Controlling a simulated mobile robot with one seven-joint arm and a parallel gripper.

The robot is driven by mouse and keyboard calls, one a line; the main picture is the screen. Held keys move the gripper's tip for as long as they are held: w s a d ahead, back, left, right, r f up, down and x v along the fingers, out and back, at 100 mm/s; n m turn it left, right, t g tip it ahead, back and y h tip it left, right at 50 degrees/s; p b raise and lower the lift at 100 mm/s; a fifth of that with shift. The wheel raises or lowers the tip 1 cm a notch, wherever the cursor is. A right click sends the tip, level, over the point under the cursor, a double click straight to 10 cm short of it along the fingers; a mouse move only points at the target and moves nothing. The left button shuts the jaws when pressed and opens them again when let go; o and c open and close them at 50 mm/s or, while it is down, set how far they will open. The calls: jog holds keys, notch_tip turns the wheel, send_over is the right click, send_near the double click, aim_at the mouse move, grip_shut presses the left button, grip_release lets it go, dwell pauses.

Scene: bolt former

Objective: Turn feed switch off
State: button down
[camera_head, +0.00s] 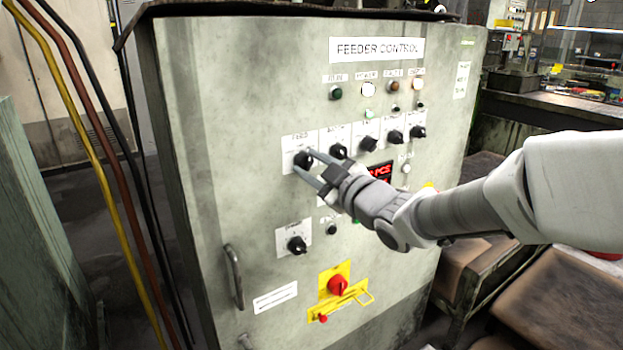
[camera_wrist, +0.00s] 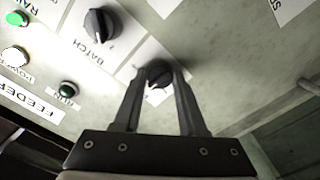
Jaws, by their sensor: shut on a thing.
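The feed switch (camera_head: 303,160) is a black rotary knob on a white plate labelled FEED, at the left end of the knob row on the grey feeder control cabinet (camera_head: 230,100). My gripper (camera_head: 307,168) reaches in from the right, and its fingertips are at this knob. In the wrist view the two fingers (camera_wrist: 160,88) stand on either side of the feed knob (camera_wrist: 158,74) and are shut on it. The fingers partly cover the knob, so its exact pointer direction is hard to tell.
The batch knob (camera_wrist: 101,23) is close beside the gripper.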

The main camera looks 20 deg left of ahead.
jog(key=shift+n+b, duration=0.5)
jog(key=shift+n, duration=0.2)
jog(key=shift+c, duration=2.3)
grip_release()
jog(key=p+v, duration=0.3)
jog(key=v, duration=1.4)
jog(key=shift+s+p, duration=0.2)
jog(key=shift+p, duration=0.1)
jog(key=shift+d, duration=0.1)
